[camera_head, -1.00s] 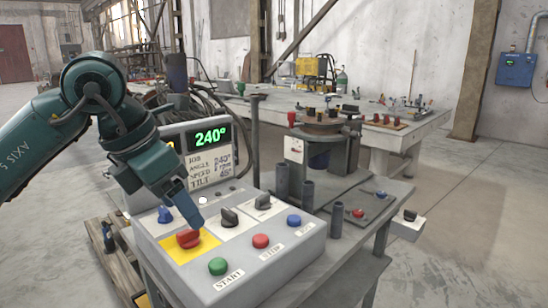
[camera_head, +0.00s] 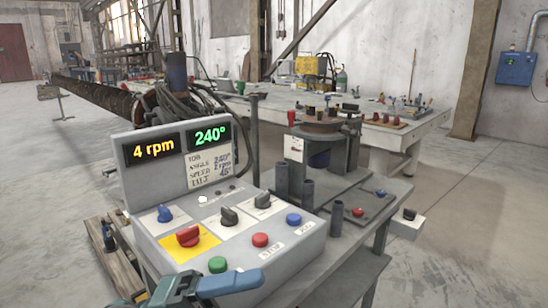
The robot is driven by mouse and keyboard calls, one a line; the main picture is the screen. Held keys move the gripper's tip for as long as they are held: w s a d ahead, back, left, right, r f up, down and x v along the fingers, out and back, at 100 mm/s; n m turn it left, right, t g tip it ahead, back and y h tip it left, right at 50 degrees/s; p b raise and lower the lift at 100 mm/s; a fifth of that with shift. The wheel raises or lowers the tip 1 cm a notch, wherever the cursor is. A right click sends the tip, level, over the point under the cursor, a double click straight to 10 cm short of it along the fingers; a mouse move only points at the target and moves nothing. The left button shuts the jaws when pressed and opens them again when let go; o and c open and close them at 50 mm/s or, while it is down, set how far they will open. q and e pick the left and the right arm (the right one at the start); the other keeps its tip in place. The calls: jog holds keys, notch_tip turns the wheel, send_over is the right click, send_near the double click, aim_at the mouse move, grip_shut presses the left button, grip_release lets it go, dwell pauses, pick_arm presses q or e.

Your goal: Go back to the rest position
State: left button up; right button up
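My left gripper (camera_head: 232,282) is low in the picture at the bottom edge, in front of the control box (camera_head: 300,262) and overlapping its front edge in the view. It appears to hold nothing; whether its fingers are open or shut is unclear. The box carries a red knob (camera_head: 188,236) on a yellow plate, a green button (camera_head: 218,264), a red button (camera_head: 260,240) and a blue button (camera_head: 293,219). Its displays read 4 rpm (camera_head: 154,148) and 240° (camera_head: 211,135). The START label is hidden behind my gripper. My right gripper is out of view.
A positioner with a round plate (camera_head: 322,127) stands behind the box on a metal stand. A long workbench (camera_head: 425,127) with tools is farther back.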

pick_arm(q)
jog(key=w+a+f+n+t+y, duration=0.1)
jog(key=a+f+n+t+y, duration=0.4)
jog(key=n+t, duration=0.5)
jog(key=w+a+f+n+t+y, duration=0.1)
jog(key=a+f+n+t+y, duration=0.3)
jog(key=f+n+t, duration=0.65)
jog(key=s+a+f+n+g+y, duration=0.5)
jog(key=s+f+n+g+y, duration=0.2)
jog(key=s+f+n, duration=0.25)
jog(key=w+d+r+n+g+y+p, duration=0.1)
jog(key=w+d+r+n+y+p, duration=0.1)
jog(key=p, duration=1.5)
notch_tip(320, 180, up, 3)
jog(key=shift+w+r+n+g+y, duration=0.2)
jog(key=shift+w+n+g+y, duration=0.2)
jog(key=shift+w+n, duration=0.6)
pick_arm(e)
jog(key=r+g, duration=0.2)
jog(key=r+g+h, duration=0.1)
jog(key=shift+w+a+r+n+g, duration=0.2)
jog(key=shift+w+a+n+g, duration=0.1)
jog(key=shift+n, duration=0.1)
